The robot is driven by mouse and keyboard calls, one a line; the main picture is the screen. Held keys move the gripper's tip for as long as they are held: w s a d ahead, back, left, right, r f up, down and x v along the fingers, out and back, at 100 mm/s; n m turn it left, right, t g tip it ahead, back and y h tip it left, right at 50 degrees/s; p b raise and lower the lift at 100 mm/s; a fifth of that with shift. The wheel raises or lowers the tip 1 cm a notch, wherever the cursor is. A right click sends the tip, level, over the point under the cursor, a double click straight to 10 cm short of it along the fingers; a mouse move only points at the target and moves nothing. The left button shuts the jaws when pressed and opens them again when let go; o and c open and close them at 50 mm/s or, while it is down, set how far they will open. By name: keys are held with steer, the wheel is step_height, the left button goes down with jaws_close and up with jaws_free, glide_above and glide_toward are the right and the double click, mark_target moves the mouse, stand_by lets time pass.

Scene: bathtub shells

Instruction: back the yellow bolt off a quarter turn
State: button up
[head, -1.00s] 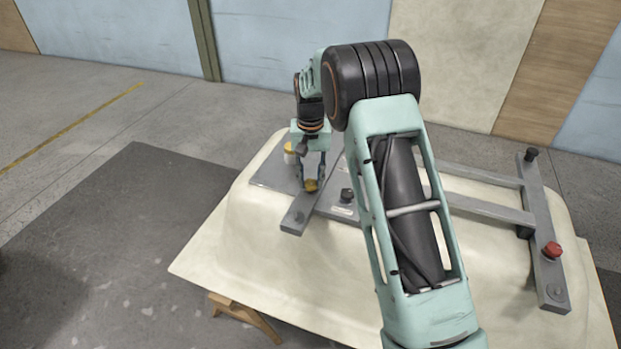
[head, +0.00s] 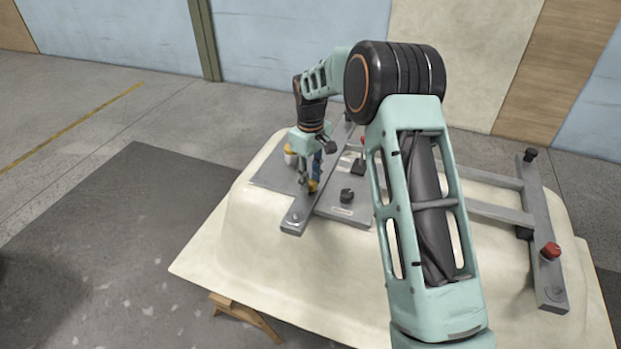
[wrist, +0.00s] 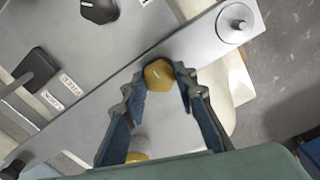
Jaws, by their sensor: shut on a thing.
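The yellow bolt (wrist: 158,74) has a faceted head with a short pale mark on it. It sits on a grey metal bar, and its head also shows in the head view (head: 313,186). My gripper (wrist: 160,82) points down at the bolt, with one fingertip on each side of its head. It is shut on the bolt. In the head view my gripper (head: 308,184) partly hides the bolt. The grey bar (head: 325,192) runs across a flat plate on the cream tub shell (head: 225,240).
A black knob (head: 346,195) and a red-topped lever (head: 360,158) stand close right of my gripper. A red knob (head: 551,251) is on the far-right frame. A stud (wrist: 238,22) marks the bar's near end.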

mark_target(310, 183)
steer(key=shift+n, duration=0.6)
steer(key=o, duration=1.2)
steer(key=shift+c, duration=0.2)
steer(key=shift+r, duration=0.1)
step_height(310, 183, up, 12)
